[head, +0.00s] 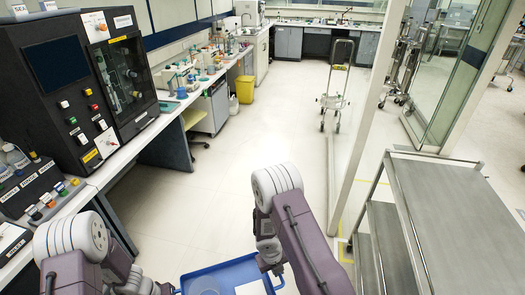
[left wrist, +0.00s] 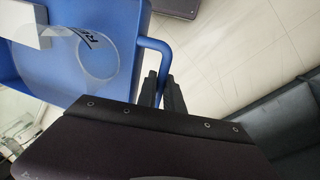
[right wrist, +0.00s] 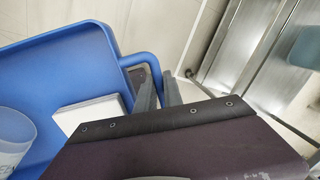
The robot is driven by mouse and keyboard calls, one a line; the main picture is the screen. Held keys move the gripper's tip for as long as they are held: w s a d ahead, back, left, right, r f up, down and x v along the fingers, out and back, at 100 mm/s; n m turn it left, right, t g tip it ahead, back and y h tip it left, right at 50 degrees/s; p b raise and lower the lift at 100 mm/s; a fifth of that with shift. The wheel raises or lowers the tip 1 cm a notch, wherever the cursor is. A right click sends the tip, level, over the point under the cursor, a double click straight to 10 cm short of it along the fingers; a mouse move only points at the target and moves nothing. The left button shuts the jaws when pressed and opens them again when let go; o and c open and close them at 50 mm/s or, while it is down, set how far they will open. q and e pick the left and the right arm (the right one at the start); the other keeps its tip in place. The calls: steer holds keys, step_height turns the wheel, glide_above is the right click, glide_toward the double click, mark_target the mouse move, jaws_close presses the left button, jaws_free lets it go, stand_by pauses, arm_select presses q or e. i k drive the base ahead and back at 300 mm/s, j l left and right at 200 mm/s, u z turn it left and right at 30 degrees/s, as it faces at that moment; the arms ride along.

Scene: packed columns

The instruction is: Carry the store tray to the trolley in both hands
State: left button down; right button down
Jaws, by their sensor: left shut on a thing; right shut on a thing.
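The blue store tray (head: 226,274) is at the bottom of the head view, its near part cut off. It holds a clear labelled beaker (left wrist: 92,52) and a white block (right wrist: 88,112). My left gripper (left wrist: 160,90) is shut on the tray's handle (left wrist: 154,44) at one end. My right gripper (right wrist: 158,92) is shut on the handle (right wrist: 143,60) at the other end. A steel trolley (head: 455,200) with a flat top and lower shelves stands at the right of the head view, apart from the tray. Its top looks bare.
A bench with a black machine (head: 70,80) and a control box (head: 40,190) runs along the left. A glass partition post (head: 370,110) rises left of the trolley. A yellow bin (head: 245,89) and a wheeled cart (head: 335,88) stand farther back. The middle floor (head: 220,190) is clear.

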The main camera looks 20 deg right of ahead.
mark_target(441, 218)
steer(key=i+l+z, duration=0.3)
steer(key=i+z, duration=0.2)
steer(key=i, duration=0.35)
steer(key=i+z, duration=0.45)
steer(key=i, duration=0.4)
steer(key=i+u, duration=0.15)
steer(key=i, duration=1.05)
steer(key=z, duration=3.6)
